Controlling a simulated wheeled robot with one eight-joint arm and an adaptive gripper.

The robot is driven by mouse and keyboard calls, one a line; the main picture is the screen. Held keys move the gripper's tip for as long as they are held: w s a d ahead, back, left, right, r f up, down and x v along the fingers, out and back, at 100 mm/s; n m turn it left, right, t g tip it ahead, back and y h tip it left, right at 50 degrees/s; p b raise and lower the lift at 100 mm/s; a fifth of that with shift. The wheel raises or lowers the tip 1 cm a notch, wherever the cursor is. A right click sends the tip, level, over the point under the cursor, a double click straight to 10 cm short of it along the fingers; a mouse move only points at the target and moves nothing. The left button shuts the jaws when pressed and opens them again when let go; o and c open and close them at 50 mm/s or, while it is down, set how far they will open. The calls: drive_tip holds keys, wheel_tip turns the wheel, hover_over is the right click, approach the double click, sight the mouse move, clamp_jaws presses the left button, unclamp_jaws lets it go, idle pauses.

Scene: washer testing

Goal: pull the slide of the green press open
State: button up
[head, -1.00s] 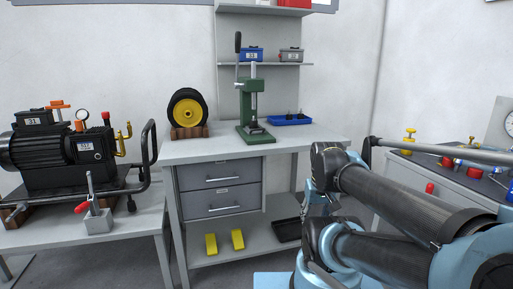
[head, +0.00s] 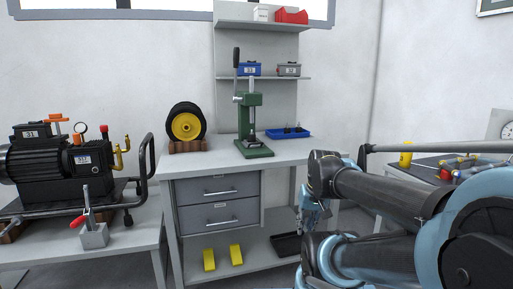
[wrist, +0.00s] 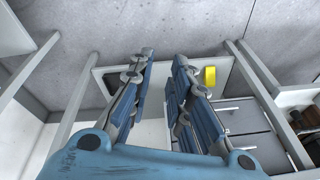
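The green press (head: 246,122) stands upright on the grey workbench (head: 290,153), near the middle of the head view. Its dark-handled lever (head: 236,60) points up on its left side. A small slide at the press foot is too small to make out its position. My gripper (head: 309,212) is low and to the right of the press, in front of the bench and well apart from it. In the wrist view my gripper (wrist: 160,65) has its two fingers spread with nothing between them. The press is not in the wrist view.
A blue tray (head: 287,133) lies right of the press, and a black and yellow wheel (head: 186,125) stands left. Drawers (head: 218,188) sit below the benchtop. Yellow blocks (head: 236,254) and a black tray (head: 287,244) lie on the lower shelf. A pump (head: 62,160) stands far left.

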drive_tip(key=w+a+r+m+t+y, duration=0.25)
drive_tip(key=w+a+r, duration=0.25)
drive_tip(key=w, duration=0.5)
drive_tip(key=m+t+y, duration=0.6)
drive_tip(key=m+t, duration=0.1)
drive_tip(key=m, duration=0.1)
approach(257, 143)
drive_tip(key=x, duration=1)
drive_tip(key=shift+w+d+f, duration=0.1)
drive_tip(key=shift+w+f, duration=0.05)
drive_tip(key=shift+w, duration=0.25)
clamp_jaws()
